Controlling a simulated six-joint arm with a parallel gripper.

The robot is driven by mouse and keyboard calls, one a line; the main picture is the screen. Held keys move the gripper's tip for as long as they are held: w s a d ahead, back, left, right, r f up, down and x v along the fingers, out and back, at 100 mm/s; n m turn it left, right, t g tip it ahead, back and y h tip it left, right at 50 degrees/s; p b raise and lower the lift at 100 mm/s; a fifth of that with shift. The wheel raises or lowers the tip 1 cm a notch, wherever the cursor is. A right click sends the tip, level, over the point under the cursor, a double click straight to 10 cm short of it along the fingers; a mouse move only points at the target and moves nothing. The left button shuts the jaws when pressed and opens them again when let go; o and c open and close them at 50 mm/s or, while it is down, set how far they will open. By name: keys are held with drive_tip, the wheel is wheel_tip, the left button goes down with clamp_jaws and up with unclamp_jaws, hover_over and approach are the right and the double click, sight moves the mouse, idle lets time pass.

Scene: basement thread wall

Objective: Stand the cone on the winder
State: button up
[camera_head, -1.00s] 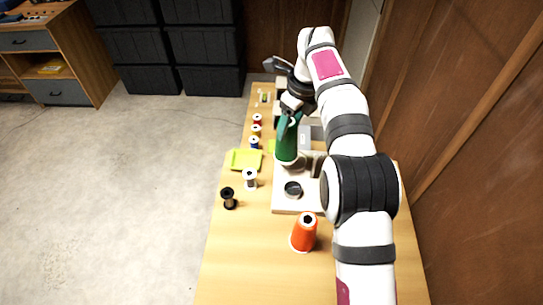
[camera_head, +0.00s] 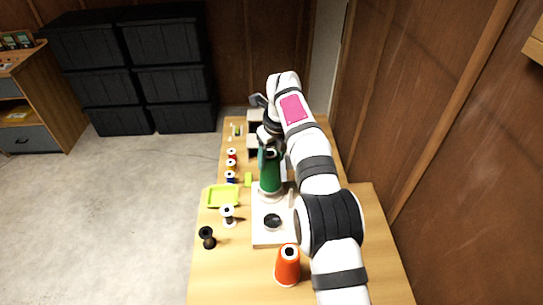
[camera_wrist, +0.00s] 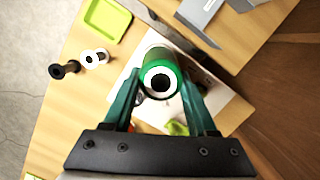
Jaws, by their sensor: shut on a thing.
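The green cone (camera_head: 270,175) is upright, narrow end up, between the fingers of my gripper (camera_head: 267,150). In the wrist view I look down on its white-ringed top with a dark hole, and its green side (camera_wrist: 157,57) shows beyond. The green fingers of my gripper (camera_wrist: 160,88) are shut on it from both sides. The winder (camera_head: 262,239) is a pale base with a dark round cup on its near part. The cone's bottom is over the far part of the winder, at a pale ring; I cannot tell whether it rests there.
An orange cone (camera_head: 287,267) stands on the table in front of the winder. A lime tray (camera_head: 211,204), a white spool (camera_head: 228,219), a black spool (camera_head: 207,240) and small coloured spools (camera_head: 231,165) are to the left. My arm covers the winder's right side.

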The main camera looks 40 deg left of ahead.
drive_tip(key=shift+f, duration=1.7)
drive_tip(key=o, duration=1.3)
wheel_tip(320, 180, up, 7)
